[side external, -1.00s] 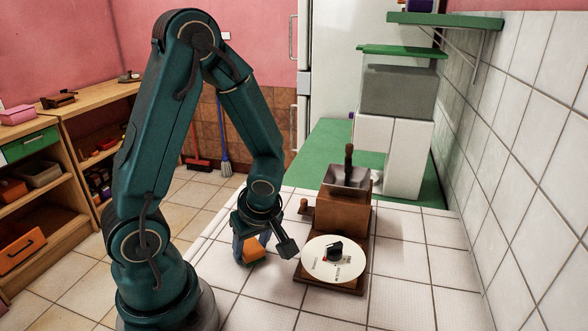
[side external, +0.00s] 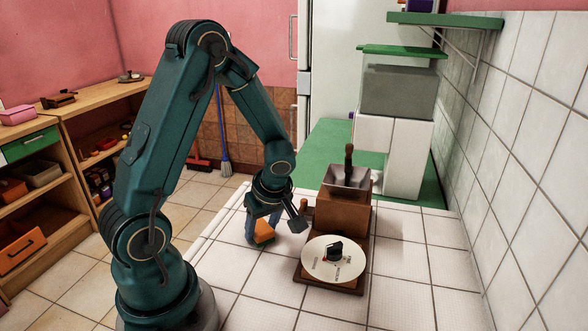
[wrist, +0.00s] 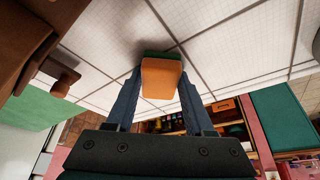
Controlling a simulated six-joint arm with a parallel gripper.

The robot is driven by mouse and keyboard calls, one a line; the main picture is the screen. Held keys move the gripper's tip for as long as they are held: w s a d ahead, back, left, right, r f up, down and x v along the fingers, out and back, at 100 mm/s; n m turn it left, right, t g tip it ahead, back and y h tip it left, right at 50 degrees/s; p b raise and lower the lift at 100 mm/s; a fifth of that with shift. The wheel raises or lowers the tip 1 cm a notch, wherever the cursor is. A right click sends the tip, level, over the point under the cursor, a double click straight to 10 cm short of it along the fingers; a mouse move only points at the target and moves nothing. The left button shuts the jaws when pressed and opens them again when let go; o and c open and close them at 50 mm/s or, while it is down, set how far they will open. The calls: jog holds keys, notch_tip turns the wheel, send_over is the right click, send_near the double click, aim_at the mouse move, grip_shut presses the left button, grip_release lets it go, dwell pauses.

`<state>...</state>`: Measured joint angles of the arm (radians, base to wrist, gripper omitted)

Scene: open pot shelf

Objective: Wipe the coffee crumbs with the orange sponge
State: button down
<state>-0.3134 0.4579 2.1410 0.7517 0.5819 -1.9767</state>
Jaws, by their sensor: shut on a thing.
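The orange sponge (side external: 264,233) is between the fingers of my gripper (side external: 262,226), over the white tiled counter left of the coffee grinder. In the wrist view the sponge (wrist: 161,80) sits between the two blue fingers of my gripper (wrist: 160,84), which is shut on it; its green side faces the tiles. The sponge is at or very near the counter; I cannot tell if it touches. I cannot make out any coffee crumbs in either view; the sponge and gripper may hide some of the counter.
A wooden coffee grinder (side external: 342,212) stands just right of my gripper, with a round cream dial (side external: 334,259) on a wooden base in front. A tiled wall (side external: 525,150) bounds the right. White blocks with a grey, green-lidded container (side external: 399,92) stand behind. Front-right tiles are clear.

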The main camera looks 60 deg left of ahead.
jog(key=shift+w+a, duration=1.15)
jog(key=shift+a, duration=0.05)
notch_tip(320, 180, up, 2)
jog(key=shift+r, duration=0.15)
notch_tip(320, 180, up, 6)
jog(key=shift+f, duration=0.1)
